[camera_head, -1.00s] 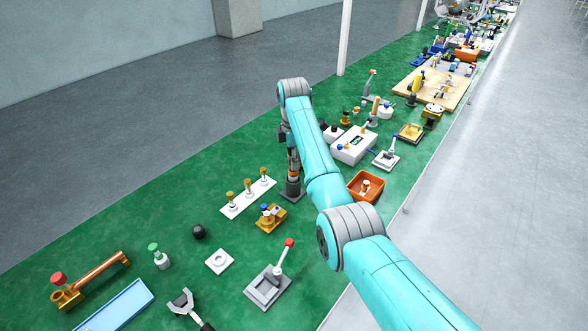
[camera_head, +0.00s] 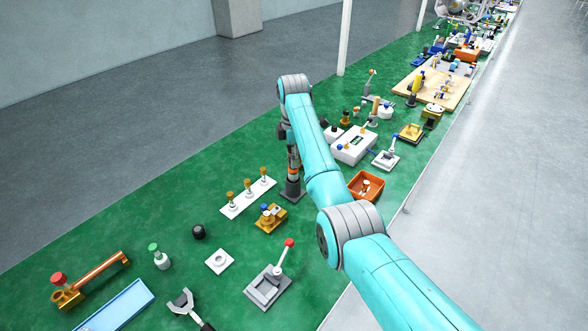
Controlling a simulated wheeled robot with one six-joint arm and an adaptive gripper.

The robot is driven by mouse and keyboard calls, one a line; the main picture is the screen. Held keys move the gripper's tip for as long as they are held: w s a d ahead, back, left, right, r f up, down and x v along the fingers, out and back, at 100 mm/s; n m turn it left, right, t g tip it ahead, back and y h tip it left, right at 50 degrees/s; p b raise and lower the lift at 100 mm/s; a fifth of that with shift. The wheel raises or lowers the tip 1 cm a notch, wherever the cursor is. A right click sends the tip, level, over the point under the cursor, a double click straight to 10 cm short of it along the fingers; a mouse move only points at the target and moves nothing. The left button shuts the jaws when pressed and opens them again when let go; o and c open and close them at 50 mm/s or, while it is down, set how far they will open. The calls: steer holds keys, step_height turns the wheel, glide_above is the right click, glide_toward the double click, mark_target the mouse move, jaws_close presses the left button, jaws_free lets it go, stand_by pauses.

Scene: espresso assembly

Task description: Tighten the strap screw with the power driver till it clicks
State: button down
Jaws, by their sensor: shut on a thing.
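The power driver (camera_head: 293,164), dark with an orange band, stands upright in a dark stand (camera_head: 293,189) left of my arm. My gripper (camera_head: 291,147) is at the driver's upper part, pointing down, and is shut on it. My turquoise arm hides part of the gripper and its fingers. A brass block with a blue-topped part (camera_head: 270,217) sits on the green mat below and left of the driver. The strap screw is too small to make out for sure.
A white strip with several brass-topped pieces (camera_head: 248,197) lies left of the driver. An orange bin (camera_head: 366,186) and a white box (camera_head: 354,145) are to the right. A red-knobbed lever fixture (camera_head: 268,287) stands in front. Bare green mat lies behind the strip.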

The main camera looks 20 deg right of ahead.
steer(key=shift+r, duration=0.2)
steer(key=shift+r, duration=3.3)
steer(key=shift+r, duration=0.1)
